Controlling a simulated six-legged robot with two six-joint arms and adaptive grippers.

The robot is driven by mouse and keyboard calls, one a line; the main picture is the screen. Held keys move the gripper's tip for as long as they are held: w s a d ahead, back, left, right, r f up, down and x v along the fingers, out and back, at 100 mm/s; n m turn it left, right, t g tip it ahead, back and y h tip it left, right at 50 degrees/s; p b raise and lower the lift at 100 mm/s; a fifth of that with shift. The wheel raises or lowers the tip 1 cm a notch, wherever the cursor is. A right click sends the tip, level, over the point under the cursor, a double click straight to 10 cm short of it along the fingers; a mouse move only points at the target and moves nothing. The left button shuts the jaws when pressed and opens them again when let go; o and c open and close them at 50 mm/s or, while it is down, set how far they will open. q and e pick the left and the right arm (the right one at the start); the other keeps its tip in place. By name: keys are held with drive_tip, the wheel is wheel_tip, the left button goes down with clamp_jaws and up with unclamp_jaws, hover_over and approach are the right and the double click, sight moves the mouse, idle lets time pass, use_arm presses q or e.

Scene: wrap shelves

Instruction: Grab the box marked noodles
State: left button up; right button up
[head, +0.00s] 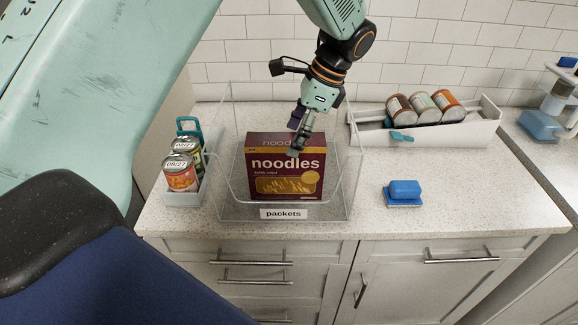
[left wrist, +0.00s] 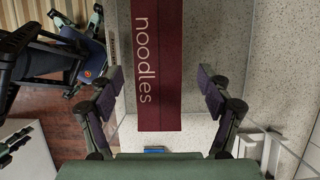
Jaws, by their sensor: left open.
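The noodles box (head: 285,172) is dark maroon with a yellow picture and stands upright in a clear bin labelled "packets" (head: 284,213) on the counter. In the left wrist view, the box (left wrist: 157,70) shows its narrow top face with the word "noodles". My left gripper (head: 299,142) is above the box, pointing down at its top edge. In the left wrist view, its two fingers (left wrist: 160,92) are spread apart, one on each side of the box, with gaps between. It holds nothing. My right gripper is not in view.
A grey caddy (head: 186,191) with cans (head: 181,172) stands left of the bin. A white tray (head: 455,132) with tipped cans (head: 423,106) is at the back right. A blue sponge (head: 404,189) lies on the right. The clear bin's walls surround the box.

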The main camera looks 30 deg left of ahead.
sight(279, 160)
use_arm(q)
drive_tip(key=x, duration=0.7)
drive_tip(key=shift+s+a+f, duration=0.15)
drive_tip(key=shift+a+f, duration=0.05)
drive_tip(key=shift+f, duration=0.05)
drive_tip(key=shift+s+r, duration=0.15)
drive_tip(key=shift+s, duration=0.15)
drive_tip(key=shift+w, duration=0.25)
drive_tip(key=shift+f+p, duration=0.25)
drive_tip(key=shift+p, duration=0.05)
drive_tip(key=shift+s, duration=0.1)
drive_tip(key=shift+f, duration=0.1)
drive_tip(key=shift+c, duration=1.1)
drive_tip(key=c, duration=1.2)
